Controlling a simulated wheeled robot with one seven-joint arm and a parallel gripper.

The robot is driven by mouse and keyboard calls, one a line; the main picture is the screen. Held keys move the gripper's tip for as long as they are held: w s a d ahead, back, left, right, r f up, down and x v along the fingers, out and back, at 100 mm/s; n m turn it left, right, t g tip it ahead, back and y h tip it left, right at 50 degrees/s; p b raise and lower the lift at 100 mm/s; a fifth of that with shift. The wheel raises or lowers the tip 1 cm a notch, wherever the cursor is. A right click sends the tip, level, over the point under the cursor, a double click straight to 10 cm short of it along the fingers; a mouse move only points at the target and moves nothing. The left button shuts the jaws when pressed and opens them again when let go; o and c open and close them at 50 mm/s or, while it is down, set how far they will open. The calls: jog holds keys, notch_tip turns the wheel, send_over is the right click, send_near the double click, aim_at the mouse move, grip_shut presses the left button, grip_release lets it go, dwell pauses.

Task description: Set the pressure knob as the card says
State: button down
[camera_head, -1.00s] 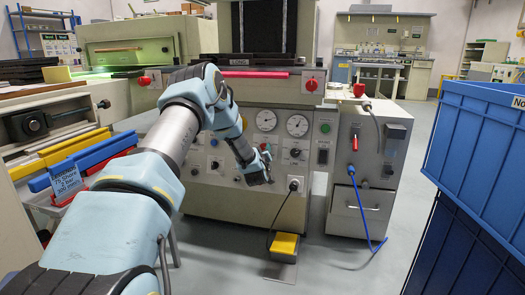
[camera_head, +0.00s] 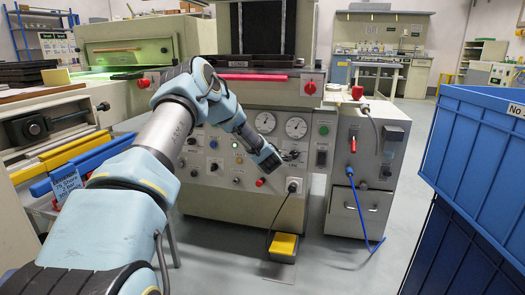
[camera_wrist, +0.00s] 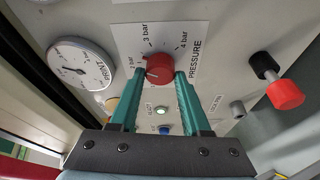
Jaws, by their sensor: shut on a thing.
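The red pressure knob (camera_wrist: 158,64) sits on a white plate marked PRESSURE (camera_wrist: 168,38) in the wrist view. The plate shows 3 bar and 4 bar; a further bar label at the left is partly covered by a finger. In the head view my gripper (camera_head: 290,156) hides the knob. The light-blue card (camera_head: 67,184) hangs at the left; its pressure line is too small to read surely.
Two dial gauges (camera_head: 296,128) sit above my gripper; one gauge (camera_wrist: 82,66) shows close by in the wrist view. A black-and-red knob (camera_wrist: 285,92) juts out at the right. Blue crates (camera_head: 478,135) stand at far right.

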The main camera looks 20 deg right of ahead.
jog(key=n+g+p, duration=0.1)
jog(key=n, duration=0.3)
jog(key=shift+r, duration=0.1)
jog(key=shift+n, duration=0.4)
jog(key=shift+c, duration=1.8)
grip_release()
jog(key=p+v, duration=0.1)
jog(key=v, duration=0.9)
jog(key=shift+s+r+p, duration=0.3)
jog(key=shift+r, duration=0.05)
